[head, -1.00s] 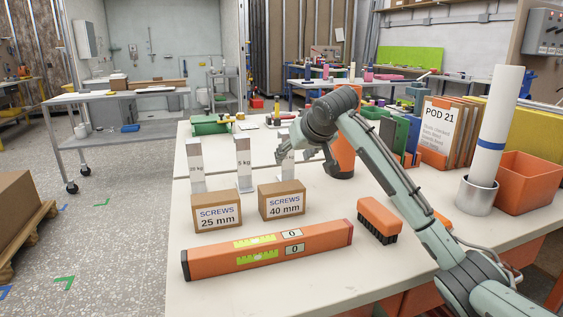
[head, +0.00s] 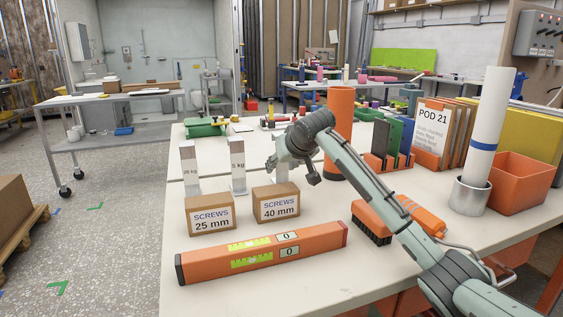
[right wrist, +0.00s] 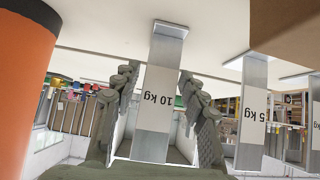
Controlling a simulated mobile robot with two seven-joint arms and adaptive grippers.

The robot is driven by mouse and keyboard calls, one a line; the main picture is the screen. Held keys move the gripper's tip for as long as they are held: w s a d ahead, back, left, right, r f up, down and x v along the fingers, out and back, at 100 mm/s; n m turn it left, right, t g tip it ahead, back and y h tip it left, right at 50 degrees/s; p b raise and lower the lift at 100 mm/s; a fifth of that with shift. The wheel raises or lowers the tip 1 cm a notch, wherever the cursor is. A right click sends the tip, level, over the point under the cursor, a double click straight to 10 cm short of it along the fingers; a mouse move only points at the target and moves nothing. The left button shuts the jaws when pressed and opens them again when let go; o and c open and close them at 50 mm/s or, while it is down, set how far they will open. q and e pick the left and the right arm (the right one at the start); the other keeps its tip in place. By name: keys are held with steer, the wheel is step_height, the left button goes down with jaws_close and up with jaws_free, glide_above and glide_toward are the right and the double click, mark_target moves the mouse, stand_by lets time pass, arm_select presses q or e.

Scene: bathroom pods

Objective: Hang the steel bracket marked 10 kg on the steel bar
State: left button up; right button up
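The steel bracket marked 10 kg (right wrist: 155,100) stands between the two fingers of my right gripper (right wrist: 159,76) in the right wrist view, which is upside down. The fingers are spread on either side of it, with a small gap visible on the left. In the head view the right gripper (head: 291,170) largely hides this bracket (head: 281,177), behind the 40 mm screws box. The 5 kg bracket (head: 237,168) stands to its left and also shows in the right wrist view (right wrist: 255,115). Another bracket (head: 189,168) stands further left. I cannot make out the steel bar. My left gripper is out of view.
Two screw boxes (head: 210,214) (head: 276,203) and an orange level (head: 262,253) lie in front of the brackets. An orange cylinder (head: 338,130) stands close to the right gripper. A brush (head: 371,222) lies under my right arm.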

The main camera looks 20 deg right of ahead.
jaws_close()
steer(key=shift+r, duration=1.55)
